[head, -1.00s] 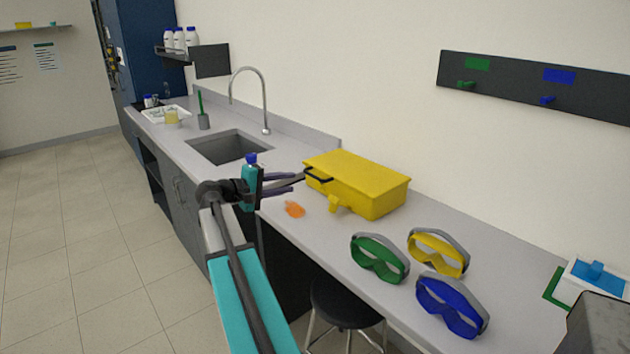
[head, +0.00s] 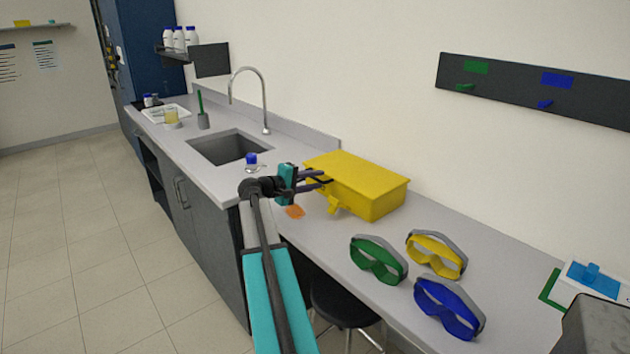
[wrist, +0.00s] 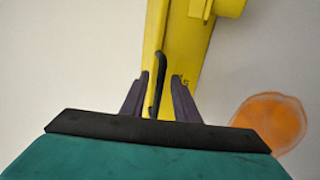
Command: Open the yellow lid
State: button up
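A yellow box with a shut yellow lid (head: 362,172) stands on the counter against the wall. A yellow latch (head: 334,205) juts from its front, and a black handle sits on its left end. My gripper (head: 326,180) is at that end. In the wrist view my gripper (wrist: 160,98) has its two fingers apart, with the black handle (wrist: 160,72) between them. Gaps show on both sides of the handle. The yellow box (wrist: 186,45) lies just beyond. In the head view the fingertips partly hide the handle.
Green goggles (head: 378,262), yellow goggles (head: 437,255) and blue goggles (head: 449,308) lie to the right on the counter. A flat orange item (head: 295,212) lies just below my gripper. A sink (head: 229,147) is to the left, with a blue-capped bottle (head: 252,160) near it.

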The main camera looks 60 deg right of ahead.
jog(key=shift+s+d+f, duration=0.1)
jog(key=shift+s+d, duration=0.05)
jog(key=shift+d, duration=0.2)
